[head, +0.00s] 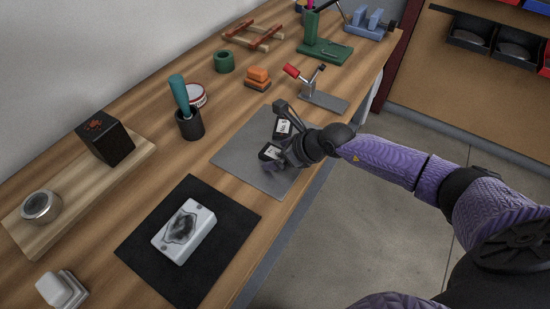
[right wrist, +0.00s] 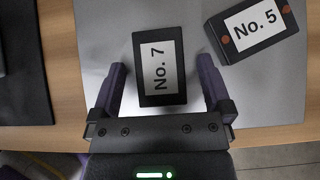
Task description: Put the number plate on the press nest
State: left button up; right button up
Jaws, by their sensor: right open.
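Two dark blocks with white labels lie on a grey mat (head: 232,150). The No. 7 plate (right wrist: 144,68) is between the spread fingers of my right gripper (right wrist: 161,64), with gaps at its sides. The No. 5 plate (right wrist: 264,40) lies tilted to its right, outside the fingers. In the head view my right gripper (head: 281,148) is over the mat, partly hiding the plates. It is open. A green press-like stand (head: 325,48) is at the back of the bench; I cannot make out its nest. My left gripper is not in view.
A black mat (head: 145,248) with a pale block (head: 184,231) is in front. A toggle clamp (head: 309,88) on a plate, orange blocks (head: 257,77), a green ring (head: 223,62) and a dark cup (head: 190,124) stand around the grey mat. A wooden board (head: 52,221) is at left.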

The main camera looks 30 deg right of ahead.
jog(key=c, duration=1)
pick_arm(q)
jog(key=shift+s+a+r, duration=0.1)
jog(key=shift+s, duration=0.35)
pick_arm(e)
jog(key=shift+r, duration=0.1)
grip_shut()
notch_tip(320, 180, up, 10)
jog(key=p, duration=0.5)
pick_arm(q)
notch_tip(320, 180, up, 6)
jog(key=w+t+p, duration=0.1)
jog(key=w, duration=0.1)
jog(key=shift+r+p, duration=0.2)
jog(key=shift+p, duration=0.2)
pick_arm(e)
jog(key=s+a+r+n+g+y, duration=0.2)
jog(key=s+a+r+n, duration=0.3)
jog(key=s+r, duration=0.7)
notch_tip(320, 180, up, 2)
jog(key=shift+a+r+g+y, duration=0.1)
jog(key=shift+a+g+y, duration=0.3)
jog(key=shift+a, duration=0.85)
